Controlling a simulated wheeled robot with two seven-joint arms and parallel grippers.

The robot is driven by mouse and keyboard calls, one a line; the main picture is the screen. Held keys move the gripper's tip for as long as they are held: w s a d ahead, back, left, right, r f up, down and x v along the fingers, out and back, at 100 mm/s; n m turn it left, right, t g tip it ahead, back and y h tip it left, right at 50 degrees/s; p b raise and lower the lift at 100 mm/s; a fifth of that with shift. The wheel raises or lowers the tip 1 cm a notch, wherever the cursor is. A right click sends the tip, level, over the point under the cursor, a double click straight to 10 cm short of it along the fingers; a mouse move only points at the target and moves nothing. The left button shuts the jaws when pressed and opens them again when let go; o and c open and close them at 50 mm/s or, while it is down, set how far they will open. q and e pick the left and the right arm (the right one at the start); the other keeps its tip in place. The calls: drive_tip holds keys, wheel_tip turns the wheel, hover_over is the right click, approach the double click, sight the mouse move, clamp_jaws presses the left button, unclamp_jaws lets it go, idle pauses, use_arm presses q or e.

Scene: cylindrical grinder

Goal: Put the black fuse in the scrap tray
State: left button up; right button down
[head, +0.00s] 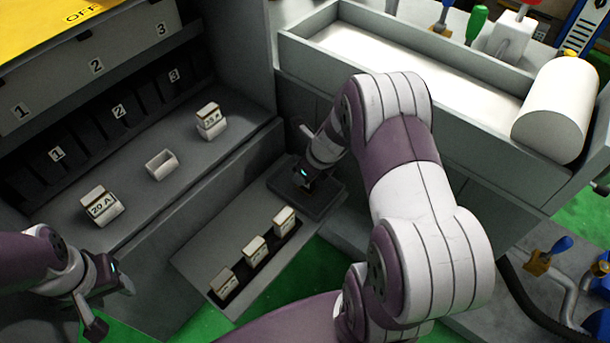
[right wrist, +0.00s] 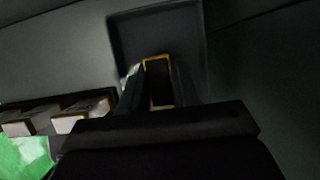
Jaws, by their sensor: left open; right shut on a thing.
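My right gripper (head: 303,180) points down over the dark square scrap tray (head: 322,206). In the right wrist view it is shut on the black fuse (right wrist: 159,88), a dark block with a yellow-orange edge, held between the fingers (right wrist: 160,92). The scrap tray (right wrist: 190,22) shows behind and around the fuse; I cannot tell whether the fuse touches its floor. In the head view the fuse is mostly hidden by the gripper. My left gripper (head: 112,306) is open and empty at the lower left.
A white empty socket (head: 162,164) sits between a 20 A fuse (head: 101,206) and a 25 A fuse (head: 210,121) on the grey ledge. A slotted rack (head: 230,297) with three pale fuses lies beside the tray. A grey-walled bin (head: 455,105) stands behind my right arm.

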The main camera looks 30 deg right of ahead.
drive_tip(key=shift+f, duration=0.1)
drive_tip(key=c, duration=0.8)
unclamp_jaws()
drive_tip(key=shift+c, duration=0.2)
drive_tip(key=p+v, duration=0.6)
drive_tip(key=v, duration=0.6)
drive_tip(key=w+a+r+m+t+h, duration=0.25)
drive_tip(key=r+m, duration=0.35)
drive_tip(key=m, duration=1.2)
drive_tip(key=s+a+m+g, duration=0.2)
drive_tip(key=s+a+m, duration=0.2)
drive_tip(key=m, duration=0.7)
drive_tip(key=s+a+m+g, duration=0.3)
drive_tip(key=s+m, duration=0.5)
drive_tip(key=m, duration=0.3)
drive_tip(key=shift+a+y, duration=0.35)
